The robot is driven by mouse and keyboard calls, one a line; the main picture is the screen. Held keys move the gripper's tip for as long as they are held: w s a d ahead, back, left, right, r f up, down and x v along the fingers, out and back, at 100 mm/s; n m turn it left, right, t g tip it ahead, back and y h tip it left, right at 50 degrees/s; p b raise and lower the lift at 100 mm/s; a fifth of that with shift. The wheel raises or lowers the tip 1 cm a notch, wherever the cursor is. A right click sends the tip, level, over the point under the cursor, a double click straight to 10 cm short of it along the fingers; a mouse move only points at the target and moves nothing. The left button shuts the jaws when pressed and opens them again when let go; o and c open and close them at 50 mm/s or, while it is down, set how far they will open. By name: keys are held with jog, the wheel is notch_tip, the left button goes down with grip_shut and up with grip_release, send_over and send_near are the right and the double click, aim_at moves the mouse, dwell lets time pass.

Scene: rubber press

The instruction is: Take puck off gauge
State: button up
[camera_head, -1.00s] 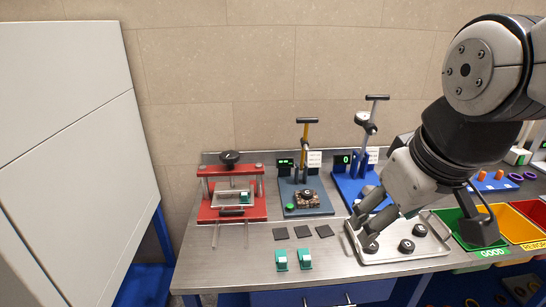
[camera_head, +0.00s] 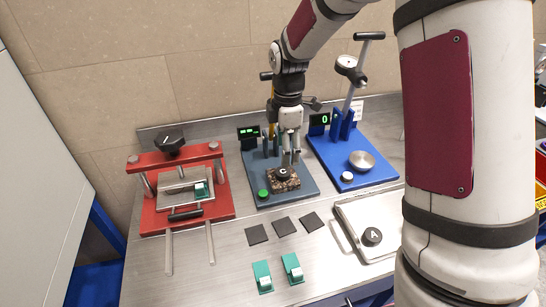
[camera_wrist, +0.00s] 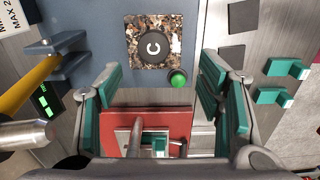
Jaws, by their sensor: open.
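The black puck marked C (camera_head: 283,174) lies on a speckled stone block (camera_head: 291,185) on the grey-based gauge (camera_head: 301,195), which has a green button and a lit display. In the wrist view the puck (camera_wrist: 153,46) lies flat on the block, near the top of the picture. My gripper (camera_head: 290,161) is above and just behind the puck, fingers pointing down. In the wrist view its green-padded fingers (camera_wrist: 160,72) stand wide apart with nothing between them, and the puck shows beyond them. I cannot tell the exact height gap.
A red press (camera_head: 220,205) stands left, a blue gauge (camera_head: 335,165) right. A metal tray (camera_head: 352,238) with puck A (camera_head: 372,236) is partly hidden by my arm. Dark squares (camera_head: 284,224) and green-white pieces (camera_head: 263,277) lie in front. The gauge's post rises behind my gripper.

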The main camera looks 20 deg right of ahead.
aim_at(283, 171)
jog(key=shift+w+f, duration=0.4)
jog(key=shift+f, duration=0.4)
jog(key=shift+w+a+f+p, duration=0.1)
jog(key=shift+f+p, duration=0.6)
jog(key=shift+f, duration=2.7)
jog(key=c, duration=1.3)
